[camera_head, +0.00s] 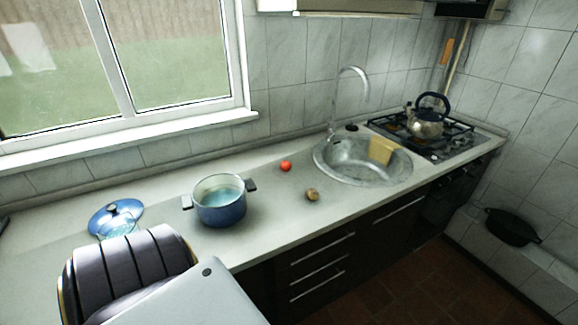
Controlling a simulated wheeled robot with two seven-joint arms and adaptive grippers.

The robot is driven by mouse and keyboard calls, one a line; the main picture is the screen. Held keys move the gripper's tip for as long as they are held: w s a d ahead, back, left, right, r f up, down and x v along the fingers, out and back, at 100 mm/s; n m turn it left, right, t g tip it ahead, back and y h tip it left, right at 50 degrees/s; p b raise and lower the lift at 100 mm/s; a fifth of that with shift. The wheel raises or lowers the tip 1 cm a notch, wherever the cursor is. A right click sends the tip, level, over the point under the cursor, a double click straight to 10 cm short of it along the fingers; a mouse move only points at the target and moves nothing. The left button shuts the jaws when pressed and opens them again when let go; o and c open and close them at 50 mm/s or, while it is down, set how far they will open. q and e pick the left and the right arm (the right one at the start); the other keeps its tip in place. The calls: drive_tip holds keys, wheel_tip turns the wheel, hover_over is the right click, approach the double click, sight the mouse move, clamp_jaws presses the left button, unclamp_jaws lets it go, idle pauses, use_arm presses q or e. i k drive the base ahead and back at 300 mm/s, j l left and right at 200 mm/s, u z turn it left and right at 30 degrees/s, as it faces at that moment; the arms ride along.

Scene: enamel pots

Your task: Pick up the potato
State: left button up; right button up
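The potato (312,194) is a small brown round thing on the pale countertop, near its front edge and just left of the sink. A small red round thing, perhaps a tomato (286,166), lies behind it and a little to the left. Neither of my grippers shows in the head view. Nothing is seen touching the potato.
A blue enamel pot (225,212) with two dark handles stands open left of the potato. Its blue lid (115,216) lies farther left. The round sink (338,172) with a tall faucet (364,91) holds a yellow thing (381,151). A kettle (425,125) stands on the gas hob (455,148). Counter around the potato is clear.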

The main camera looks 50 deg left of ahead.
sight(312, 194)
drive_tip(key=u, duration=1.35)
